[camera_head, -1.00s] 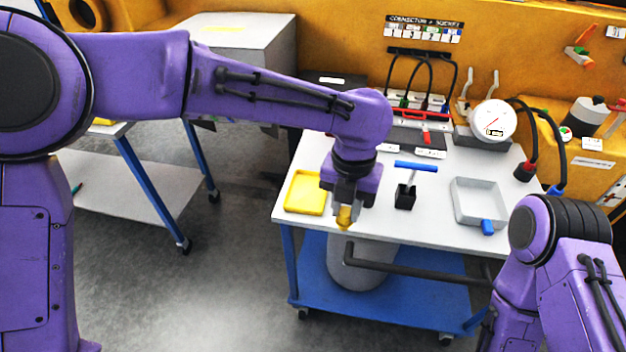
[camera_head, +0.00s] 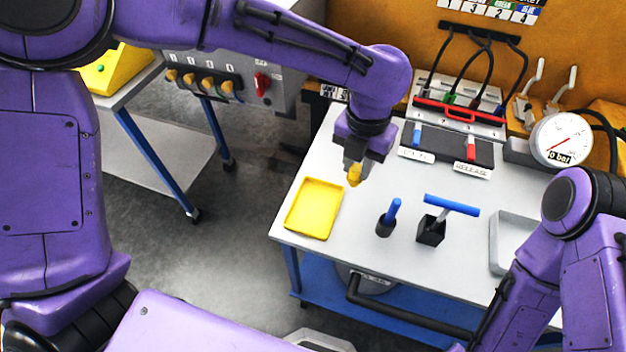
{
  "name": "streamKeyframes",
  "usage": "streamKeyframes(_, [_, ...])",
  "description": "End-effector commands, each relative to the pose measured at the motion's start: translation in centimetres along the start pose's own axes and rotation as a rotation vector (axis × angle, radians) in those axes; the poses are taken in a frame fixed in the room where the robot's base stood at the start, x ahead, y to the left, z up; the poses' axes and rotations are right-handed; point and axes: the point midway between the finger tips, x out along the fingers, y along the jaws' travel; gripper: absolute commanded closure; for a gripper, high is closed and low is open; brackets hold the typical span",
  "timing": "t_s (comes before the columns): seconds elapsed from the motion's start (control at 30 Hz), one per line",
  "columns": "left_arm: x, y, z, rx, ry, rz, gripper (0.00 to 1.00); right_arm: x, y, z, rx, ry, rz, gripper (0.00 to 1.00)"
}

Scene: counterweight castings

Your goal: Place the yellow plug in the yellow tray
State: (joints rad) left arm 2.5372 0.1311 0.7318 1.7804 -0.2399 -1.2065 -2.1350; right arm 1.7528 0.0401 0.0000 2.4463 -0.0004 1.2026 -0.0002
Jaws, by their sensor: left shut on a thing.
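The yellow plug (camera_head: 354,175) is held by my left gripper (camera_head: 354,168), which is shut on it and points down over the white table. The plug appears to be above the table, just right of the yellow tray's upper right corner in the picture. The yellow tray (camera_head: 314,209) is a shallow, empty rectangle at the table's left edge. My right arm comes in at the lower right; its gripper is out of view.
A small black holder with a blue plug (camera_head: 388,219) and a black block with a blue T-handle (camera_head: 433,228) stand right of the tray. A grey tray (camera_head: 497,243) is partly hidden by my right arm. A pressure gauge (camera_head: 561,140) and cable sockets (camera_head: 460,108) stand at the back.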

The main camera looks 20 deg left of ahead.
Motion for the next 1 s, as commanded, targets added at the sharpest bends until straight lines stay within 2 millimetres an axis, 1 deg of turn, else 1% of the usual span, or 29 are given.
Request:
streamKeyframes(0.03, [0.2,1.0,0.1,0.000,0.004,-0.001,1.00,-0.5,0.1,-0.1,-0.001,-0.003,0.001,0.57])
streamKeyframes(0.3, [2.6,6.0,0.0,-0.002,0.010,-0.002,1.00,-1.6,0.2,-0.5,-0.002,-0.006,0.002,0.57])
streamKeyframes(0.5, [5.8,8.6,-0.4,-0.003,0.011,-0.002,1.00,-2.2,0.3,-0.6,-0.003,-0.007,0.003,0.57])
streamKeyframes(0.6, [7.0,9.6,-0.5,-0.004,0.009,-0.002,1.00,-2.4,0.4,-0.7,-0.003,-0.007,0.003,0.57])
streamKeyframes(0.77, [8.3,10.6,-0.6,-0.004,0.010,-0.002,1.00,-2.6,0.4,-0.8,-0.003,-0.008,0.003,0.57])
streamKeyframes(0.8, [8.8,11.1,-0.8,-0.004,0.010,-0.002,1.00,-2.8,0.4,-0.9,-0.003,-0.008,0.003,0.57])
streamKeyframes(0.9, [10.9,11.1,-0.8,-0.001,0.010,0.000,1.00,-2.9,0.4,-0.9,-0.003,-0.008,0.003,0.57])
streamKeyframes(1.0, [11.8,11.0,-0.7,-0.001,0.007,-0.001,1.00,-2.9,0.4,-0.9,-0.003,-0.008,0.003,0.57])
